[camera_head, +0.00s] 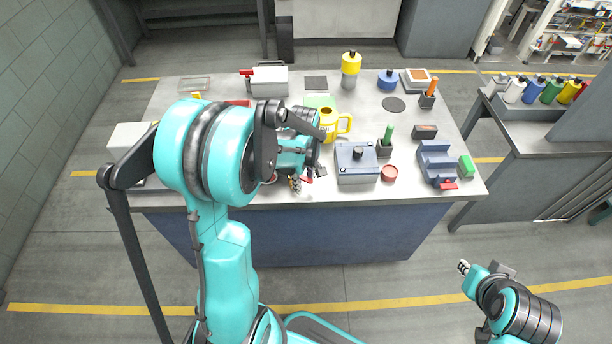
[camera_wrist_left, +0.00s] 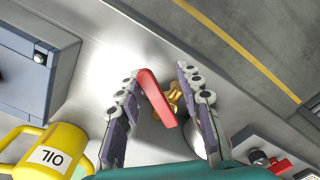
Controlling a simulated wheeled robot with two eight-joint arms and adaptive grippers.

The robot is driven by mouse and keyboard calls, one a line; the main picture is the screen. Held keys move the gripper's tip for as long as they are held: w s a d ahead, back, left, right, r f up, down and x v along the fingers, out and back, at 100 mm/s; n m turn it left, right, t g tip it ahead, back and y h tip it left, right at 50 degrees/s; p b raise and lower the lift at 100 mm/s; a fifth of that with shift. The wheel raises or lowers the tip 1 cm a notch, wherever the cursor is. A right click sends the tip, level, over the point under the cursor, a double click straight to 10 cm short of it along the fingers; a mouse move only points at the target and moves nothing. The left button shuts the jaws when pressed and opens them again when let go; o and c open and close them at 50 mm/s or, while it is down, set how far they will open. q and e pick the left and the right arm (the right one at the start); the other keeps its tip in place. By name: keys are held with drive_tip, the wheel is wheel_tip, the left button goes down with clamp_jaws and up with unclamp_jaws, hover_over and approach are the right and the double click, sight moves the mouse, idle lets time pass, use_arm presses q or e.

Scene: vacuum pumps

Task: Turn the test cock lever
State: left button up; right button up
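The test cock has a red lever (camera_wrist_left: 157,98) and a brass body (camera_wrist_left: 174,97) in the left wrist view. My left gripper (camera_wrist_left: 157,77) is open, with one finger on each side of the lever and brass body. The lever lies closer to the left-hand finger in that view; I cannot tell whether they touch. In the head view my left gripper (camera_head: 308,180) is at the table's front edge, and my arm hides most of the test cock. My right gripper (camera_head: 464,267) is low at the bottom right, away from the table; its fingers are too small to read.
A yellow mug (camera_head: 328,126) stands behind my left gripper, also in the left wrist view (camera_wrist_left: 52,154). A grey-blue box (camera_head: 357,165) stands to the right. A blue vise-like block (camera_head: 437,160) is farther right. Floor in front of the table is clear.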

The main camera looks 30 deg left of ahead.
use_arm(q)
drive_tip(key=shift+r, duration=0.35)
drive_tip(key=shift+s+r+p, duration=0.1)
drive_tip(key=shift+r+p, duration=0.25)
drive_tip(key=shift+r, duration=0.25)
wheel_tip(320, 180, up, 6)
drive_tip(key=p, duration=0.4)
idle(0.4)
